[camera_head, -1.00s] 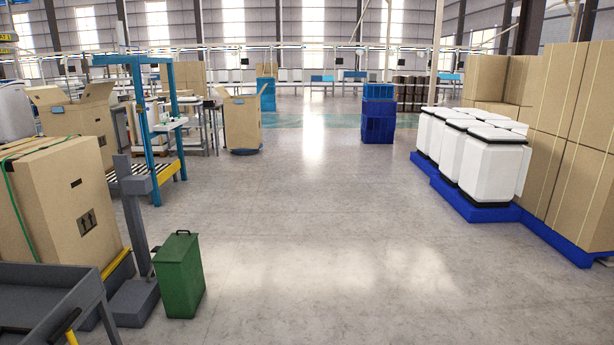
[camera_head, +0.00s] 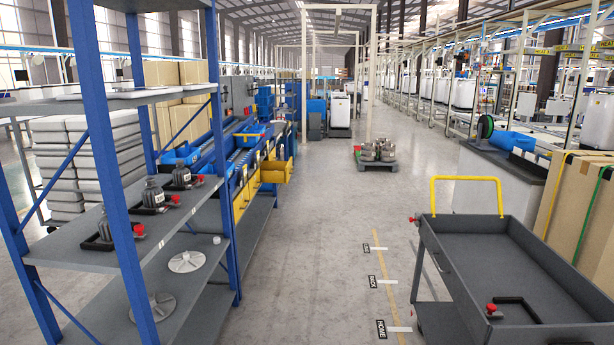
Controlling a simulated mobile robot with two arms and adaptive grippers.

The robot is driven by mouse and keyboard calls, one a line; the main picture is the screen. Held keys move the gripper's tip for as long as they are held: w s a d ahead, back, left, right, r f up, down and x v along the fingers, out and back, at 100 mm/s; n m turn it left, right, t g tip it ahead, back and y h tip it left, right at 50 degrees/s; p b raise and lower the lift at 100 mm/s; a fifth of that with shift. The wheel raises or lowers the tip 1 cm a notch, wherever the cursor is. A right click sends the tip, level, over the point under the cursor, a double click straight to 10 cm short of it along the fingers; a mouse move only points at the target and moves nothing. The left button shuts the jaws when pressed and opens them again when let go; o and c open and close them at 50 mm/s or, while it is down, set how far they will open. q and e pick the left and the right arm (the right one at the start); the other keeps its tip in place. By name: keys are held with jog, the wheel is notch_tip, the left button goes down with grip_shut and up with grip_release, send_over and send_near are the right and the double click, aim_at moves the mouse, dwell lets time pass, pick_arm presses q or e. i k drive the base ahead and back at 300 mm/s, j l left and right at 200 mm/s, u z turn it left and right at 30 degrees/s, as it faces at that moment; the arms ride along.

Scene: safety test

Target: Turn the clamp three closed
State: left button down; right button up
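Several black clamps with red knobs are in view. On the blue rack's middle shelf, three clamps sit in a row around dark grey bottles: a near one (camera_head: 102,243), a middle one (camera_head: 152,207) and a far one (camera_head: 190,184). Another black clamp (camera_head: 517,309) with a red knob (camera_head: 490,309) lies in the grey cart at the right and looks empty. I cannot tell which clamp is number three, or whether any is closed. Neither of my grippers is in view.
The blue rack (camera_head: 122,215) stands close at the left. The grey cart (camera_head: 448,245) with a yellow handle (camera_head: 468,181) is at the right. Between them is clear floor with a yellow line and a HOME label (camera_head: 381,329). A low pallet (camera_head: 377,161) with metallic items stands farther down the aisle.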

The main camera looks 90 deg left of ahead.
aim_at(201, 182)
jog(key=j+u, duration=0.1)
jog(key=u, duration=4.05)
jog(key=i+l+u, duration=0.35)
jog(key=l+u, duration=0.15)
jog(key=i+l+u, duration=0.2)
jog(key=l, duration=0.25)
jog(key=i+l+u, duration=0.1)
jog(key=l+u, duration=0.4)
jog(key=l, duration=0.2)
jog(key=i, duration=0.05)
